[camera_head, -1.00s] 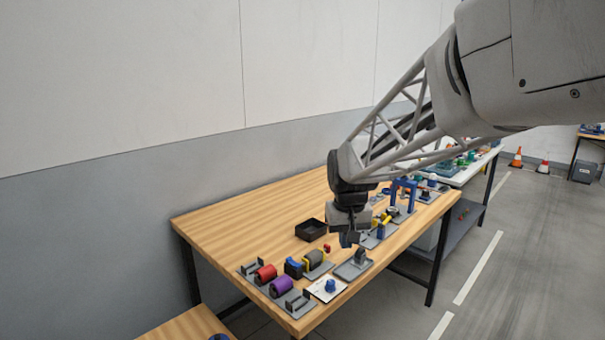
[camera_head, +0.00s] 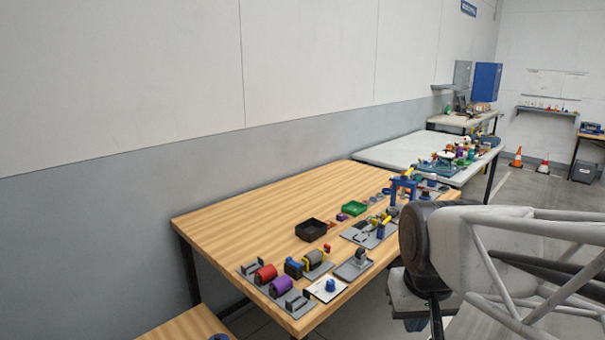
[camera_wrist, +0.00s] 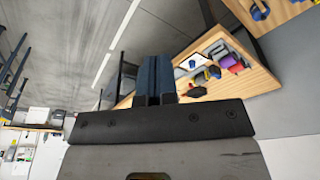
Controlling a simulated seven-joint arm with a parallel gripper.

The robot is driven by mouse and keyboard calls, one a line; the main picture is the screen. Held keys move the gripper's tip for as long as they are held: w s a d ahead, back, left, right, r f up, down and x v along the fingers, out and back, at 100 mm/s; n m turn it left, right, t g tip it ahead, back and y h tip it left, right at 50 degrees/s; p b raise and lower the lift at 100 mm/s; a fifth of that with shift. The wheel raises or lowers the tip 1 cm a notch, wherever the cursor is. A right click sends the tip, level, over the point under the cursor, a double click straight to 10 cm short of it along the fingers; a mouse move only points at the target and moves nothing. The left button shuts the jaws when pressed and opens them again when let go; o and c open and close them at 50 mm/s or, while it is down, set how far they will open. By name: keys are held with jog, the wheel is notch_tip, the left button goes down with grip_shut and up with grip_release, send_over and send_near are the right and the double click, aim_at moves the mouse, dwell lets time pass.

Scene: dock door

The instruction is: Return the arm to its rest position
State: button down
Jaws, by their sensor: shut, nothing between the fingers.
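My gripper shows in the wrist view (camera_wrist: 154,78), where its two blue fingers lie together, shut, with nothing between them. In the head view its lower end (camera_head: 415,322) shows partly at the bottom right, below my dark wrist joint. It hangs off the right front side of the wooden table (camera_head: 235,222), apart from the table and its objects. My arm comes in from the right edge and hides part of the floor.
A white table (camera_head: 390,152) stands behind. Orange cones (camera_head: 517,157) stand far right. The floor beside the table is open.

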jog(key=s+d+f, duration=0.1)
jog(key=s, duration=0.5)
jog(key=shift+f, duration=0.4)
dwell(0.8)
